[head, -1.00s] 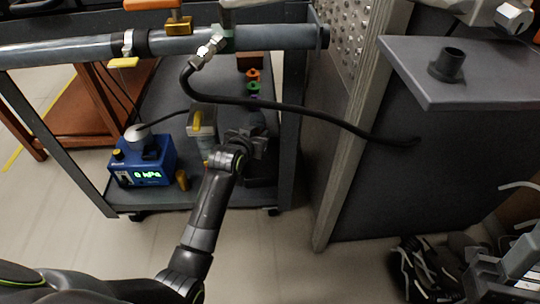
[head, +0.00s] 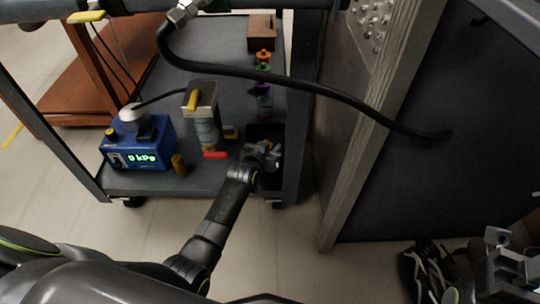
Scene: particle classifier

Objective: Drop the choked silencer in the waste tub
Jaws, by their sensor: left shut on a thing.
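My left gripper (head: 265,155) is at the dark waste tub (head: 265,130), at the right front of the cart's lower shelf. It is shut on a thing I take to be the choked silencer. That thing is largely hidden by the fingers and the dark tub, so I cannot tell its shape or how deep it sits. My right gripper (head: 508,268) is at the lower right, far from the tub, and its jaws do not show clearly.
A blue gauge box (head: 138,145) reads 0 kPa on the shelf (head: 225,55). A canister (head: 203,115) and a red piece (head: 215,155) stand left of the tub. Coloured pieces (head: 263,68) line up behind it. A black hose (head: 300,88) crosses above. A grey cabinet (head: 385,190) stands right.

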